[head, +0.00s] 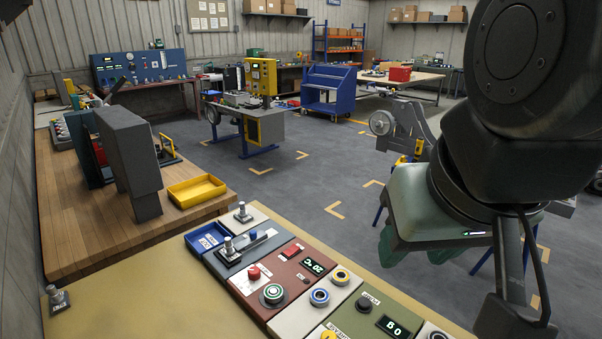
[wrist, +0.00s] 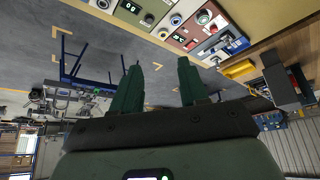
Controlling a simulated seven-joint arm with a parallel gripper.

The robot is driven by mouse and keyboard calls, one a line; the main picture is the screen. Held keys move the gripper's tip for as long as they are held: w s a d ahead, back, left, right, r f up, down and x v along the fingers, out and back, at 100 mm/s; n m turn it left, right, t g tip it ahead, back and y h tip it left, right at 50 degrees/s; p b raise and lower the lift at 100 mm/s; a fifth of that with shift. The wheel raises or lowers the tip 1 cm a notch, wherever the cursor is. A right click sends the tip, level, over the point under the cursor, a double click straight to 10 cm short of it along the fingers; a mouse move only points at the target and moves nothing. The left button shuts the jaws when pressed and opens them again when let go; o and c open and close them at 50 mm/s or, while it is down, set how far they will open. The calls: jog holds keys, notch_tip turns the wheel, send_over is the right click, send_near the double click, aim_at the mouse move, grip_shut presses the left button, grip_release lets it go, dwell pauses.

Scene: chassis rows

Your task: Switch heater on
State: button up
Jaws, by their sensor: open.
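A row of control modules lies on the front bench. A maroon module (head: 283,271) has a lit display, a red rocker switch (head: 293,251), a red button (head: 254,273) and a green-ringed knob (head: 273,294). An olive module (head: 376,312) has a second lit display (head: 393,326) and a dark switch (head: 364,304). I cannot tell from the small labels which one is the heater. The maroon module also shows in the wrist view (wrist: 182,40). My gripper (head: 462,258) hangs right of the modules, apart from them. Its green fingers (wrist: 159,65) are open with nothing between them.
A yellow tray (head: 197,190) and a grey upright box (head: 130,155) stand on the wooden bench behind. Open floor lies beyond the modules.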

jog(key=shift+n, duration=0.5)
jog(key=w, duration=0.2)
jog(key=w+r, duration=0.1)
jog(key=w, duration=0.3)
jog(key=shift+a+r, duration=0.4)
jog(key=c, duration=0.7)
jog(key=shift+n+g, duration=0.3)
jog(key=shift+n, duration=0.3)
jog(key=w, duration=0.4)
jog(key=w+a, duration=0.1)
jog(key=shift+w+r, duration=0.25)
jog(key=shift+w, duration=0.15)
grip_shut()
jog(key=w+a+f+n+g, duration=0.1)
jog(key=w+a+f+n, duration=0.1)
jog(key=w+f, duration=0.5)
jog(key=w+a+f+n+y, duration=0.1)
jog(key=w+a+f, duration=0.15)
jog(key=w, duration=0.75)
jog(key=w+a+f+n+g, duration=0.1)
jog(key=w+a+f+n, duration=0.15)
jog(key=w+f, duration=0.45)
jog(key=w+a+f+y, duration=0.1)
jog(key=w+a+f, duration=0.2)
jog(key=w+f, duration=0.5)
notch_tip(320, 180, down, 3)
jog(key=shift+w+r+n, duration=0.1)
jog(key=shift+w+n, duration=0.25)
jog(key=shift+w, duration=0.05)
